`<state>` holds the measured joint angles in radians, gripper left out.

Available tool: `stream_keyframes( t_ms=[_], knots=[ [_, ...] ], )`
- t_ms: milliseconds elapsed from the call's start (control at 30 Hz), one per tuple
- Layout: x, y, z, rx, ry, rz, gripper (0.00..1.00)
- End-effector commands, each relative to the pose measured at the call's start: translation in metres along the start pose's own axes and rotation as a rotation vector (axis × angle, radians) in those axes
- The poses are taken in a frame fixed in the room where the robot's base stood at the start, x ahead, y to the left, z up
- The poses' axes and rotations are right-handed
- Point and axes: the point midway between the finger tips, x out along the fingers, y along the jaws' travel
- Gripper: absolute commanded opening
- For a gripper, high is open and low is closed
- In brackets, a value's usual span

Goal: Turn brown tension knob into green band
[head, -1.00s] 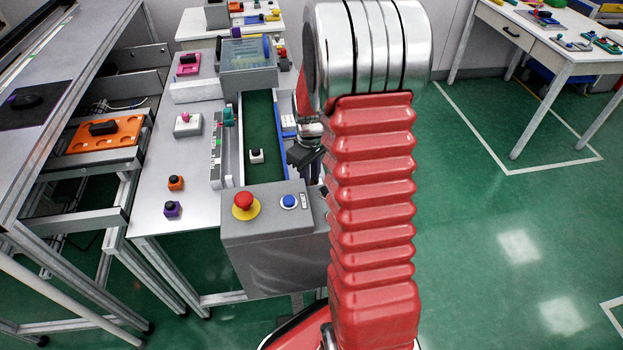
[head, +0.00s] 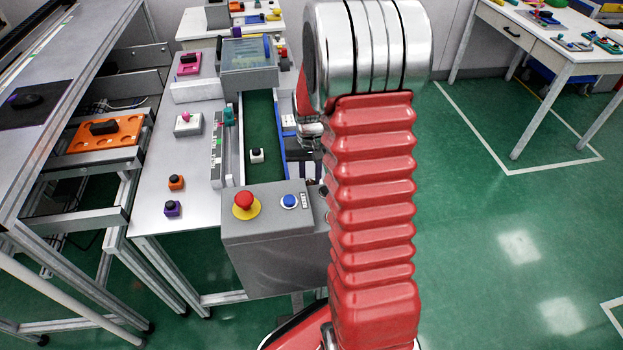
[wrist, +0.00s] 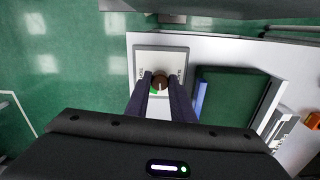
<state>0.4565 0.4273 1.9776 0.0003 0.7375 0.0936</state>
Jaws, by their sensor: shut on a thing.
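The brown tension knob (wrist: 159,80) sits on a pale square plate (wrist: 148,55) in the wrist view. My gripper (wrist: 160,91) is shut on it, with one dark finger at each side. A small part of the green band (wrist: 153,92) shows at the knob's lower left edge. A pale mark shows on the knob, but it is too small to tell whether it points into the band. In the head view the knob is hidden, and my gripper is mostly hidden by my red arm.
The conveyor's green belt (head: 260,115) runs left of my arm and carries a small white block with a black top (head: 257,155). A grey control box (head: 265,232) with a red button (head: 243,200) and a blue button (head: 289,201) stands in front.

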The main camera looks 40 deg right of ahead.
Motion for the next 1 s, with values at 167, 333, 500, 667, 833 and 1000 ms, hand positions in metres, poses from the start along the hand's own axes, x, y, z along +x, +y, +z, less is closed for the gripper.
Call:
stream_keyframes(
  t_ms=[167, 333, 500, 667, 833, 1000],
  knots=[
    [-0.0008, 0.0006, -0.0013, 0.168, 0.004, 0.000, 0.00],
    [-0.0008, 0.0008, -0.0015, 0.325, 0.004, 0.000, 0.00],
    [-0.0009, 0.0011, -0.0016, 0.458, 0.004, 0.000, 0.00],
    [-0.0009, 0.0014, -0.0017, 0.548, 0.004, 0.000, 0.00],
    [-0.0009, 0.0018, -0.0018, 0.602, 0.005, 0.000, 0.00],
    [-0.0009, 0.0021, -0.0019, 0.621, 0.005, 0.000, 0.00]
  ],
)
